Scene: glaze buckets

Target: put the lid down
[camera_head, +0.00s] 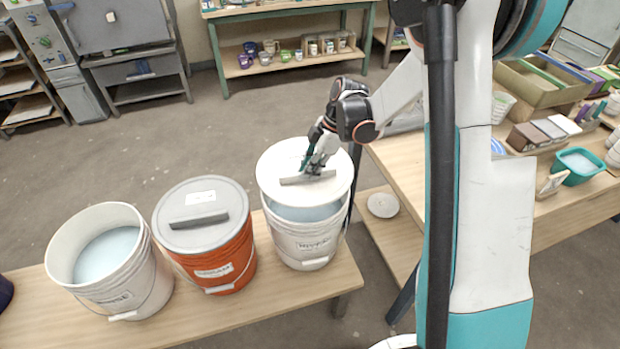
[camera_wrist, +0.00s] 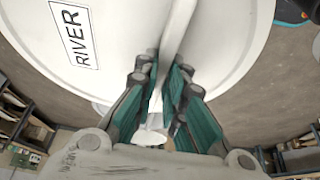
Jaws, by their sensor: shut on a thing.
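My gripper (camera_head: 313,165) is shut on the grey bar handle of a white lid (camera_head: 275,164). In the wrist view, the fingers (camera_wrist: 160,92) close around the handle, and the lid (camera_wrist: 110,30) has a label reading RIVER. The lid is held over the right white bucket (camera_head: 291,239). Pale blue glaze (camera_head: 306,213) shows under the lid's near edge, so the lid is apart from the rim there. The far rim of this bucket is hidden by the lid.
An orange bucket (camera_head: 226,270) with a grey lid (camera_head: 191,198) stands close on the left. Further left is an open white bucket (camera_head: 150,281) of pale blue glaze. All stand on a low wooden bench (camera_head: 334,272). A worktable (camera_head: 410,168) with pots is on the right.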

